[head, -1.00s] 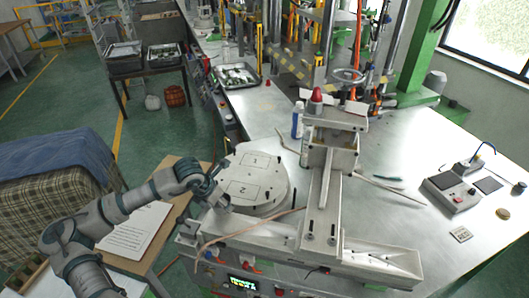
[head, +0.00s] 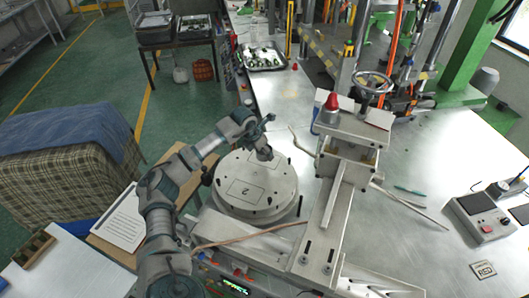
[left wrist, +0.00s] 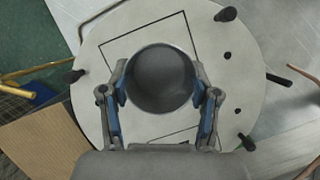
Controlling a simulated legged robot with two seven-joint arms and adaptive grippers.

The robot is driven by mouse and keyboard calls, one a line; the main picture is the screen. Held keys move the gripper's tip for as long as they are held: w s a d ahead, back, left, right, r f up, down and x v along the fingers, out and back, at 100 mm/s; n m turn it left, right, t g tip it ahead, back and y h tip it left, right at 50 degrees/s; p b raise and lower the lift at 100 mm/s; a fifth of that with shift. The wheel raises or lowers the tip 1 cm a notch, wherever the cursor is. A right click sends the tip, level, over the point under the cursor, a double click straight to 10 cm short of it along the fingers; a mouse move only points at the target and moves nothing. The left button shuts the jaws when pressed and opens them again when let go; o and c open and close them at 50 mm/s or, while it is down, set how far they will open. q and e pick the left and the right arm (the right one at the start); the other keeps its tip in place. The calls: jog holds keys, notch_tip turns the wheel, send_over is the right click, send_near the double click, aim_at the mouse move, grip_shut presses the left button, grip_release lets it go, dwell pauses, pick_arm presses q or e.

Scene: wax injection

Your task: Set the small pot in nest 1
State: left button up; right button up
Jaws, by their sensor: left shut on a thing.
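The small pot (left wrist: 160,78) is a grey round cup in the left wrist view, between the two blue-padded fingers of my left gripper (left wrist: 160,95). My left gripper (head: 264,138) is shut on it. In the head view the small pot (head: 264,153) shows under the gripper, over the far part of the round white turntable (head: 228,195). In the wrist view a black square outline, a nest, shows around and below the pot; its number is hidden. Nest 2 (head: 244,191) is empty on the near side. I cannot tell whether the pot touches the turntable. My right gripper is not in view.
Dark pegs stand around the turntable's rim. A metal press frame with a red-capped part (head: 330,112) stands to its right. A brown cable (head: 250,236) crosses in front. A grey control box (head: 483,217) sits at the right; the bench between is mostly clear.

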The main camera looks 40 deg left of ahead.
aim_at(263, 153)
pick_arm(q)
jog(key=shift+w+a, duration=0.3)
jog(key=shift+w, duration=0.35)
jog(key=shift+w+a, duration=0.15)
jog(key=shift+a, duration=0.2)
notch_tip(263, 153, down, 4)
jog(key=shift+r, duration=0.25)
jog(key=shift+f, duration=0.1)
jog(key=shift+c, duration=0.6)
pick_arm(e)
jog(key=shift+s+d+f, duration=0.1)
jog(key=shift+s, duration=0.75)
pick_arm(q)
jog(key=o, duration=1.3)
